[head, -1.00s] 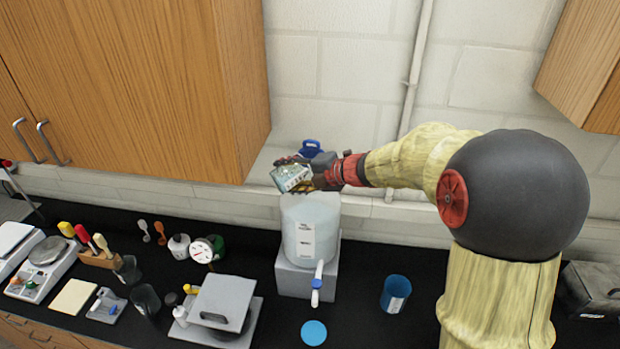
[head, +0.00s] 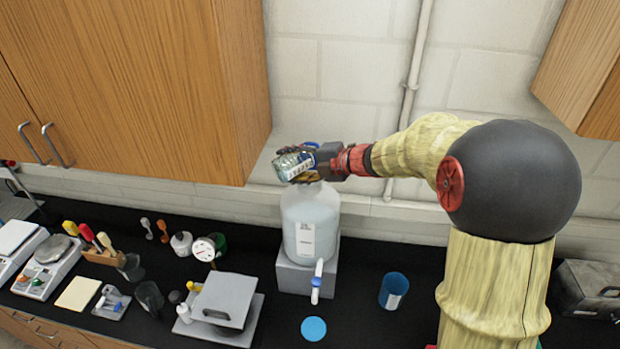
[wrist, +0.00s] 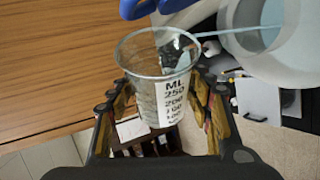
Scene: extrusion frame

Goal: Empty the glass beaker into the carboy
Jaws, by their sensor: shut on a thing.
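My gripper (head: 316,162) is shut on the glass beaker (head: 292,165), a clear vessel with a white graduated label. The beaker lies tipped well over, above the top of the carboy. In the wrist view the beaker (wrist: 160,85) sits between the two fingers, its open rim toward the top of the picture. The carboy (head: 309,222) is a translucent white jug with a label and a front spigot, standing on a grey block. Part of it shows at the wrist view's upper right (wrist: 285,45). I cannot tell how much liquid is in the beaker, and the carboy's mouth is hard to make out.
A wooden cabinet (head: 130,90) hangs close to the left of the beaker, and the wall is behind. A blue cup (head: 393,291) and a blue disc (head: 313,329) are on the black counter. A hotplate-like grey device (head: 225,300) stands left of the carboy.

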